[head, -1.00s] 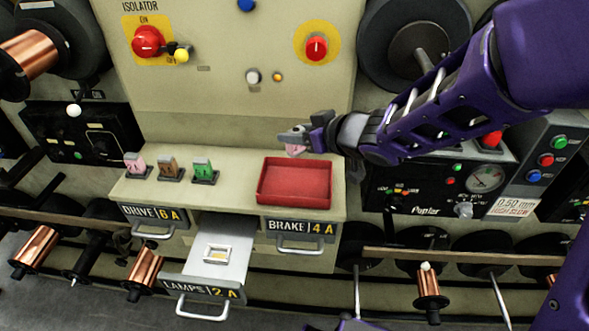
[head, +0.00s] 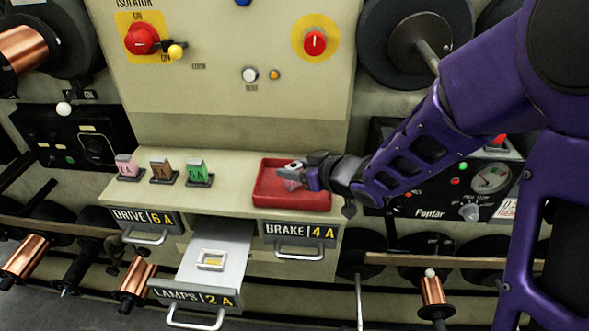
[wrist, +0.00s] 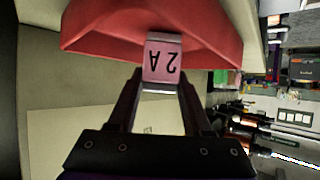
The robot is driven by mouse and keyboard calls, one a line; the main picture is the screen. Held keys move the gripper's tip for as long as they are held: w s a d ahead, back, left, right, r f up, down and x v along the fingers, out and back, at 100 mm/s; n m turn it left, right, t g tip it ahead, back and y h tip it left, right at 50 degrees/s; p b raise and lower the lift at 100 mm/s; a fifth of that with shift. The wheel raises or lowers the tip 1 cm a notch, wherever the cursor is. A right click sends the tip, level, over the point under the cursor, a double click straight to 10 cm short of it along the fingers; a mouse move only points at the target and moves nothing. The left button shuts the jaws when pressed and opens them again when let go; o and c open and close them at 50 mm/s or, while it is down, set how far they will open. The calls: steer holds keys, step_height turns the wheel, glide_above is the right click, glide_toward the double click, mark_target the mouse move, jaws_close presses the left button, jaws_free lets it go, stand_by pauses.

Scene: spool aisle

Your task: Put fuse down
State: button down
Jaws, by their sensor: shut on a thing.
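My gripper (head: 300,180) is shut on a pink fuse (head: 291,185), held over the red tray (head: 268,204) on the ledge. In the wrist view the fuse (wrist: 162,62) sits between my fingertips (wrist: 160,88) and reads "2 A" upside down. The red tray (wrist: 95,28) lies behind the fuse there. I cannot tell whether the fuse touches the tray floor. The LAMPS 2 A drawer (head: 228,243) is pulled open, with a pale holder (head: 211,260) inside.
Pink (head: 127,166), brown (head: 162,170) and green (head: 197,172) fuses stand in dark holders left of the tray. The DRIVE 6 A (head: 143,219) and BRAKE 4 A (head: 300,231) drawers are shut. The ledge between the green fuse and tray is clear.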

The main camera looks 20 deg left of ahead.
steer(key=shift+f, duration=0.15)
steer(key=shift+c, duration=1.6)
jaws_free()
steer(key=shift+d+r, duration=0.15)
steer(key=shift+r, duration=0.2)
steer(key=p+v, duration=0.3)
steer(key=v, duration=0.8)
steer(key=shift+s+d, duration=0.2)
steer(key=shift+d, duration=0.1)
